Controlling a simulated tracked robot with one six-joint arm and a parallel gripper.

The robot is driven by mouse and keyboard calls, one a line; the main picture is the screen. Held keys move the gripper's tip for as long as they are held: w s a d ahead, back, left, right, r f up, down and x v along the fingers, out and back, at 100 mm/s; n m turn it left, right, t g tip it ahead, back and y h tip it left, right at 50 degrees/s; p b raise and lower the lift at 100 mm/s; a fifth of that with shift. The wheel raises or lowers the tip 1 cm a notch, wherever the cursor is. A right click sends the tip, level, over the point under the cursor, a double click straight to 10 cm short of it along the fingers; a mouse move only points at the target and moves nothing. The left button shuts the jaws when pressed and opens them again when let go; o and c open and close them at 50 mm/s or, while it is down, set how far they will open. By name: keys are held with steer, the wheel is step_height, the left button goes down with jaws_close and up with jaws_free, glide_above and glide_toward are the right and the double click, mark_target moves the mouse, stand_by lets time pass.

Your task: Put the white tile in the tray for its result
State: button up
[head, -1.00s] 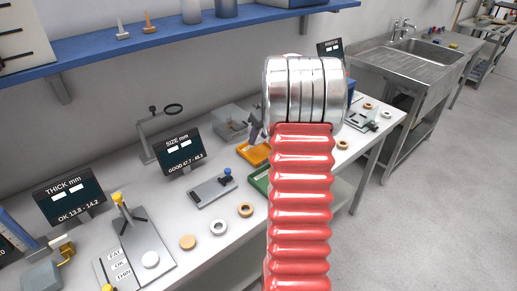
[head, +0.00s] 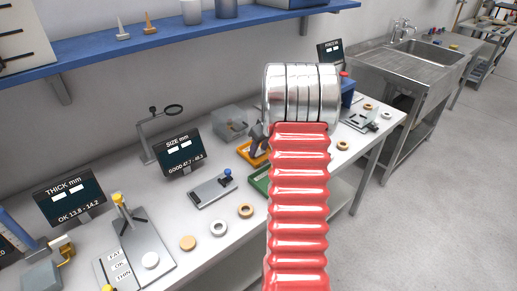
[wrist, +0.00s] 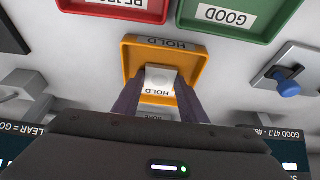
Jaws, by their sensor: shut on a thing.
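The white tile (wrist: 160,76) shows in the wrist view as a pale piece between my two fingers. My gripper (wrist: 159,88) is shut on it, above the orange tray (wrist: 133,58) marked HOLD. The tile overlaps the tray's inside in that view; I cannot tell whether it touches the floor of the tray. In the head view the orange tray (head: 257,161) is partly hidden by my arm. My gripper (head: 257,143) shows there just over it, and the tile is hidden.
The red tray (wrist: 120,8) and green tray (wrist: 235,18), marked GOOD, lie beside the orange one. A gauge with a blue knob (head: 227,172) stands left of the trays. Several rings and discs lie along the bench front. A blue shelf (head: 180,36) runs above.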

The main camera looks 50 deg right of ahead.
steer(key=shift+f, duration=0.1)
steer(key=o, duration=1.1)
steer(key=v, duration=1.2)
